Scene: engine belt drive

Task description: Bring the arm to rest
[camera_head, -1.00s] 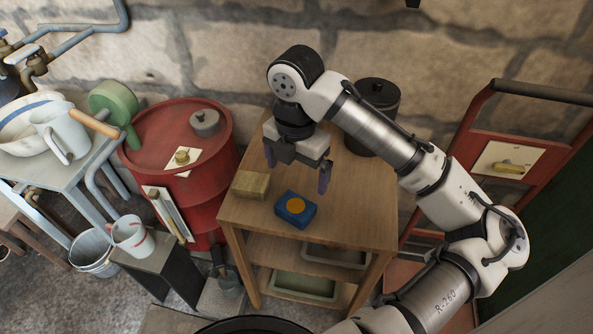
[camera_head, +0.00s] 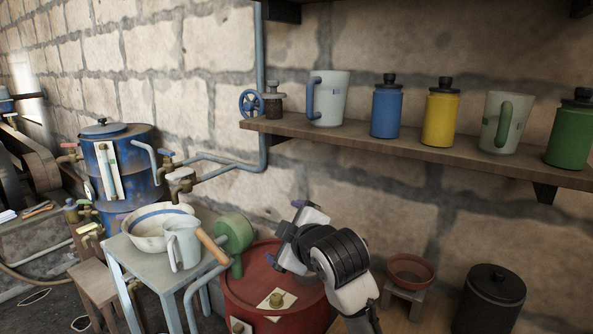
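My gripper (camera_head: 286,232) is raised in front of the red drum (camera_head: 255,290), at the lower middle of the head view. It is turned sideways, with its fingers toward the left. Its two fingers stand apart and nothing shows between them. The black wrist joint (camera_head: 338,252) and the white arm link behind it run down to the bottom edge. The rest of my arm is out of view. The gripper covers part of the drum's top.
A grey table (camera_head: 130,262) holds a bowl (camera_head: 150,228) and a jug (camera_head: 184,247). A wall shelf (camera_head: 400,145) with mugs and canisters is above. A black pot (camera_head: 490,297) stands at lower right.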

